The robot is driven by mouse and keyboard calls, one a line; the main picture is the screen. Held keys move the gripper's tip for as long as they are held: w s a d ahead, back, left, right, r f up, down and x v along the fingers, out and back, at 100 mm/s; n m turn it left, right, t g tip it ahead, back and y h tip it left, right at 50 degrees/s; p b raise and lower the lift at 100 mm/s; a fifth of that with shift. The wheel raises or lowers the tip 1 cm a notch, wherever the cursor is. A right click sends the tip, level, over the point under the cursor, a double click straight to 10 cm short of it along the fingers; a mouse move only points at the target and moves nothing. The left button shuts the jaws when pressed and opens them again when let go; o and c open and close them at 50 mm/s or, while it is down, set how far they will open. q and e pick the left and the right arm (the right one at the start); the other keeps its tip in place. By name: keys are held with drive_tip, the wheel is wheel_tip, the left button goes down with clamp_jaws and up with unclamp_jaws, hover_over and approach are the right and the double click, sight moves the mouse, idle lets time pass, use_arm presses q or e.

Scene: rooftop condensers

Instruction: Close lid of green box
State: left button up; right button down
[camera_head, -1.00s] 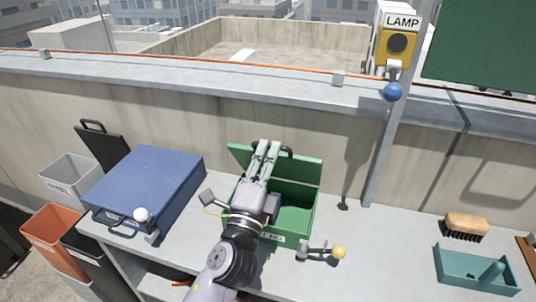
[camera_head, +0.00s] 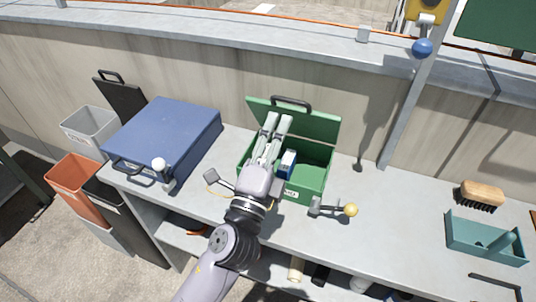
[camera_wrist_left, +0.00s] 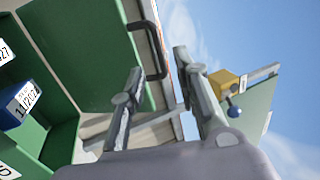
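The green box (camera_head: 309,192) stands on the grey bench with its lid (camera_head: 318,126) raised and tilted back. A black handle (camera_head: 291,102) is at the lid's top edge; it also shows in the left wrist view (camera_wrist_left: 158,52). A blue-and-white labelled item (camera_head: 288,163) lies inside the box, partly hidden by my gripper. My left gripper (camera_head: 278,118) reaches over the box in front of the lid's inner face, fingertips just below the handle. In the left wrist view the two fingers (camera_wrist_left: 159,60) are apart with nothing between them. Whether they touch the lid is unclear. My right gripper is not in view.
A closed blue case (camera_head: 168,135) stands left of the box. A lever with a yellow knob (camera_head: 350,210) is at its front right, and one with a white knob (camera_head: 159,164) is by the case. A brush (camera_head: 482,193) and teal tray (camera_head: 460,248) are at right. A post rises behind.

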use_arm(q)
drive_tip(key=v, duration=0.6)
drive_tip(key=shift+s, duration=0.15)
drive_tip(key=shift+f, duration=0.1)
